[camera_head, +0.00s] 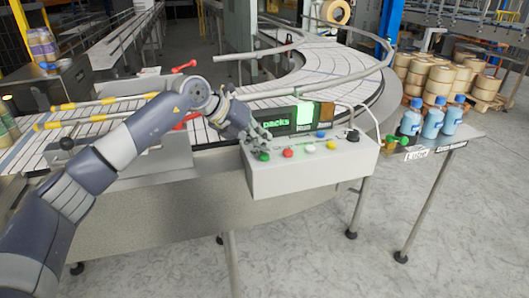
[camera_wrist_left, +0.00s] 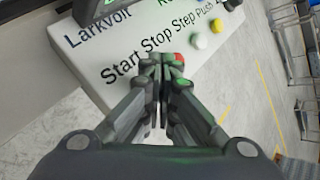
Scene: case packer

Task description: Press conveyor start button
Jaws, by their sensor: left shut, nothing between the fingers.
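The white control box (camera_head: 310,172) stands at the conveyor's front edge, with a row of coloured buttons on it. The green button (camera_head: 264,156) is at the left end, beside the red button (camera_head: 288,153). My left gripper (camera_head: 264,143) is shut and empty, its fingertips just at the green button; I cannot tell whether they touch it. In the left wrist view the shut fingertips (camera_wrist_left: 164,60) are over the panel near the printed words "Start Stop Step". The red button (camera_wrist_left: 179,57) shows beside them, and the fingers hide the green one. My right gripper is out of view.
A lit green display (camera_head: 290,118) stands behind the box. White (camera_head: 310,149), yellow (camera_head: 331,145) and blue (camera_head: 320,134) buttons and a black knob (camera_head: 353,136) are close by. Blue bottles (camera_head: 432,122) stand on a shelf at right. The curved conveyor (camera_head: 330,70) lies behind.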

